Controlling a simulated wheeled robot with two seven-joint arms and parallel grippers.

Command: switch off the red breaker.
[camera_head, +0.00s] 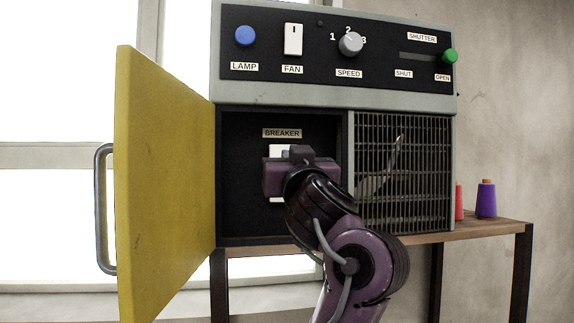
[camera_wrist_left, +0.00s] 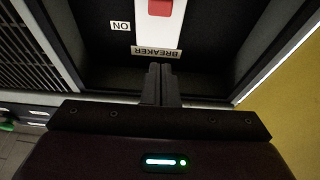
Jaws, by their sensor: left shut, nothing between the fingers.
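The breaker is a white plate (camera_head: 279,151) under the BREAKER label (camera_head: 282,133), inside the open compartment. In the head view my left gripper (camera_head: 290,176) covers most of it, including the red part. In the left wrist view, which is upside down, the red breaker switch (camera_wrist_left: 161,7) is cut off by the top edge, on its white plate (camera_wrist_left: 159,32). An ON label (camera_wrist_left: 121,26) sits beside it. My left gripper (camera_wrist_left: 161,70) is shut and empty, its fingertips near the BREAKER label; I cannot tell whether they touch anything. My right gripper is not in view.
The yellow door (camera_head: 165,180) stands open at the left of the compartment. A metal grille (camera_head: 420,170) is at its right. Above is a control panel (camera_head: 375,75) with knobs and switches. Thread spools (camera_head: 486,200) stand on the table (camera_head: 480,226) at the right.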

